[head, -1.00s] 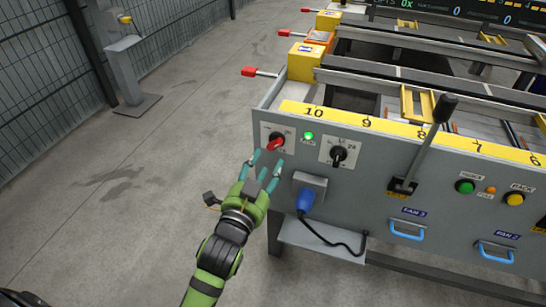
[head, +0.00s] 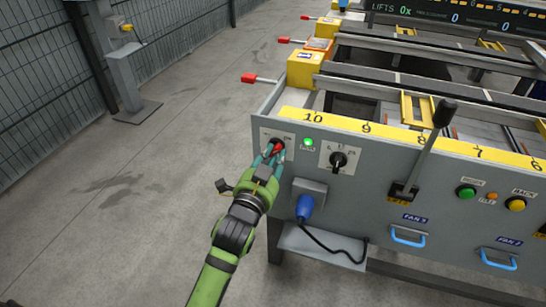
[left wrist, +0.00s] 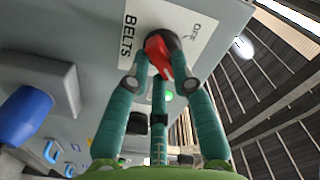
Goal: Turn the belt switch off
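The belt switch (left wrist: 157,52) is a red handle on a dark round base, on a white plate (left wrist: 140,22) reading "BELTS" and "OFF" in the left wrist view. In the head view the switch (head: 278,147) is at the panel's left end, partly hidden by my fingers. My left gripper (head: 271,155) is at the switch, its teal fingers bent inward around the red handle; they also show in the left wrist view (left wrist: 160,65). The fingers appear closed on the handle. I cannot tell which setting it points to. My right gripper is not in view.
Right of the switch are a lit green lamp (head: 308,142) and a black rotary switch (head: 338,160). Below is a blue plug (head: 305,207) with a cable. A tall black-knobbed lever (head: 429,150) stands further right.

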